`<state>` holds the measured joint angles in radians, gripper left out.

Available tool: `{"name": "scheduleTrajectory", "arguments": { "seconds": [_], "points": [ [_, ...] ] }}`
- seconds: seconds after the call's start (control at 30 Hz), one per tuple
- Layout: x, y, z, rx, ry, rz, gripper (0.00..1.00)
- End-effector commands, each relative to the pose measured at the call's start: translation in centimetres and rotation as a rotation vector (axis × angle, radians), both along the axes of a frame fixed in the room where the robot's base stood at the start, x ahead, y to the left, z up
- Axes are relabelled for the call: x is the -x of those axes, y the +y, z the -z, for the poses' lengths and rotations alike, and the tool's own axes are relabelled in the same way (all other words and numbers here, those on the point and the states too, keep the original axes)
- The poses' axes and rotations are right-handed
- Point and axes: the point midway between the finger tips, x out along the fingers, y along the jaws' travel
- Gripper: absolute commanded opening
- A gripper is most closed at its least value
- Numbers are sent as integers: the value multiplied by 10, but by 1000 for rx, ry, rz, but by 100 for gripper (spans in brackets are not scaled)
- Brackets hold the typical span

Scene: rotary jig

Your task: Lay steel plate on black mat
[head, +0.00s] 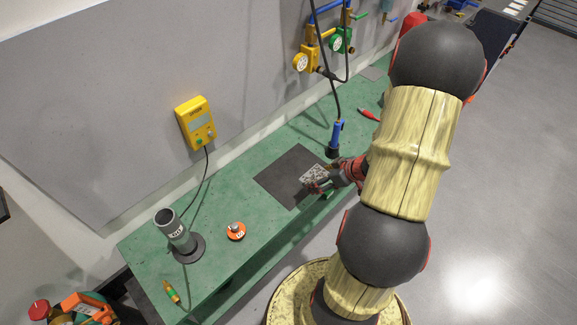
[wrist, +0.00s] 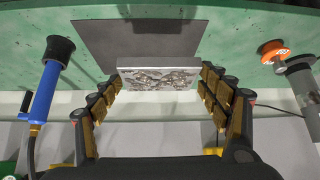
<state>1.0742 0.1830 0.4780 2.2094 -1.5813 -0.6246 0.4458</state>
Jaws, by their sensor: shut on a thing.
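The steel plate (head: 313,173) is a small grey, mottled slab. In the wrist view, the plate (wrist: 158,75) sits between my fingertips, with its patterned face toward the camera. My gripper (head: 326,182), also in the wrist view (wrist: 160,82), is shut on it. The black mat (head: 272,178) is a flat dark square on the green bench. In the head view the plate appears over the mat's right part. In the wrist view it overlaps the edge of the mat (wrist: 135,35). I cannot tell whether the plate touches the mat.
The green bench (head: 215,265) runs along a grey wall. A blue-handled tool (head: 336,135) with a black end stands close behind the mat. An orange disc (head: 236,231) and a grey tube on a round base (head: 177,235) are at the left. A screwdriver (head: 171,291) lies near the corner.

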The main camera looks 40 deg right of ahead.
Motion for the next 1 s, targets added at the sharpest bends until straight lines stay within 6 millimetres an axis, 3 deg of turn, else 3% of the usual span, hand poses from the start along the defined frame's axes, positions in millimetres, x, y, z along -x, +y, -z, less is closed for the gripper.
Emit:
{"name": "scheduleTrajectory", "arguments": {
  "seconds": [0.47,0.6,0.73,1.0],
  "points": [
    [-88,-15,41,1,-2,-7,28],
    [-107,-18,66,0,-1,-5,28],
    [-120,-21,82,0,-1,-5,28],
    [-131,-23,93,1,-1,-3,28]
  ]
}}
